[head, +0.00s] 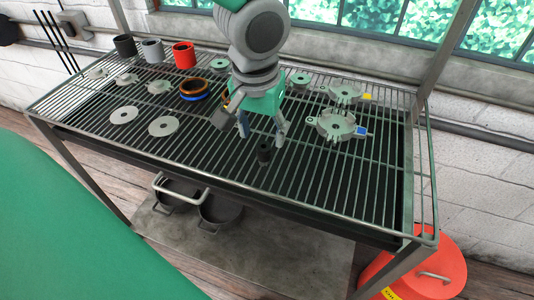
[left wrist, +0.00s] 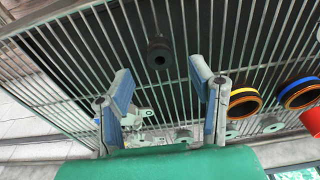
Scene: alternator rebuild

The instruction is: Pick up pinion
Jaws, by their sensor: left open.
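The pinion appears to be the small dark cylinder with a hole in its end (head: 264,152), standing on the wire rack (head: 330,205) near its front middle. In the left wrist view the pinion (left wrist: 158,53) shows at the upper middle, beyond the fingertips and roughly midway across the gap between them. My left gripper (head: 262,133) is open and empty, pointing down just above and behind the pinion, apart from it. Its two spread fingers also show in the left wrist view (left wrist: 162,82). My right gripper is in neither view.
Grey brackets (head: 335,125) lie to the right of the gripper. Black and orange rings (head: 194,88), flat discs (head: 163,126) and a red cup (head: 184,55) are on the left. The rack's front right is clear. Pots (head: 218,210) stand below.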

